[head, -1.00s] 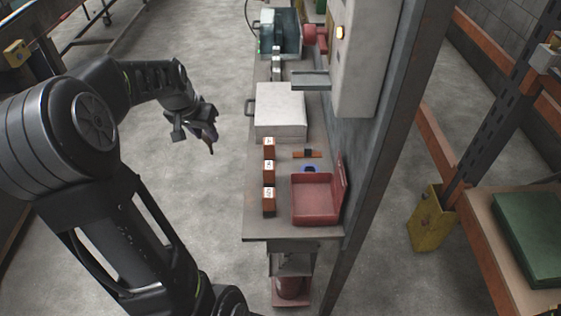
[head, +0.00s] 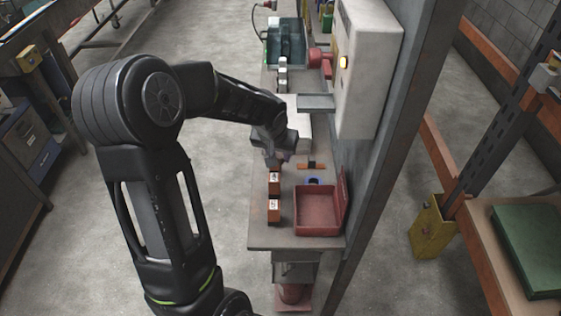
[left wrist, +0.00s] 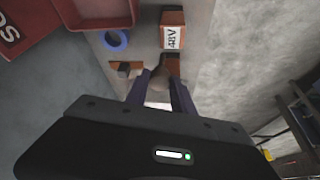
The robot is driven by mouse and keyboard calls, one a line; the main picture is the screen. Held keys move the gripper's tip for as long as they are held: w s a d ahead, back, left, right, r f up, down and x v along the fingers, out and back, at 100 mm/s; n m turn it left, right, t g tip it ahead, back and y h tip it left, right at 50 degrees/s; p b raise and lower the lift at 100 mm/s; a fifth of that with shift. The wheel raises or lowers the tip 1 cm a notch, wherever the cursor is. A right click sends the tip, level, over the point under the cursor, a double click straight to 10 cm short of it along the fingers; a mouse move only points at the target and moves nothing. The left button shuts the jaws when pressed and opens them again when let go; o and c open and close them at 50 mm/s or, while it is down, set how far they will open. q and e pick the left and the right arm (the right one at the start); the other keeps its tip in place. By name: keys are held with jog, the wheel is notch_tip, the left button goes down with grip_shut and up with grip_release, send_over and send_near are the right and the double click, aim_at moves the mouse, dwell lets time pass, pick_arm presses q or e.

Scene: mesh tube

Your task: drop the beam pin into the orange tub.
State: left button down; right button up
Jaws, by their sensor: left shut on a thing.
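My left gripper (head: 276,160) is over the bench's left side, pointing down, beside the row of small orange boxes with white labels. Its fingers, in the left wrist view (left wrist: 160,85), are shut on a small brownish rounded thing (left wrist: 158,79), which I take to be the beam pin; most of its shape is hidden. Two orange boxes show below the gripper in the head view, a nearer one (head: 274,211) and a farther one (head: 275,183). I cannot tell which thing is the orange tub. My right gripper is out of view.
A red open tray (head: 317,212) stands at the bench's (head: 262,238) near end. A blue ring (head: 313,181) and an orange bar with a black block (head: 311,165) lie behind it. A white box (head: 304,128) and a grey cabinet (head: 365,70) stand farther back.

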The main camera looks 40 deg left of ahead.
aim_at(280, 162)
pick_arm(q)
notch_tip(280, 162, down, 3)
jog(key=shift+r, duration=0.1)
jog(key=shift+w+d+f+p, duration=0.15)
jog(key=shift+d+f+p, duration=0.05)
jog(key=shift+f+p, duration=0.35)
jog(key=shift+f+b, duration=0.2)
jog(key=shift+b, duration=0.2)
jog(key=c, duration=1.4)
grip_release()
jog(key=shift+o, duration=0.2)
jog(key=shift+r, duration=0.1)
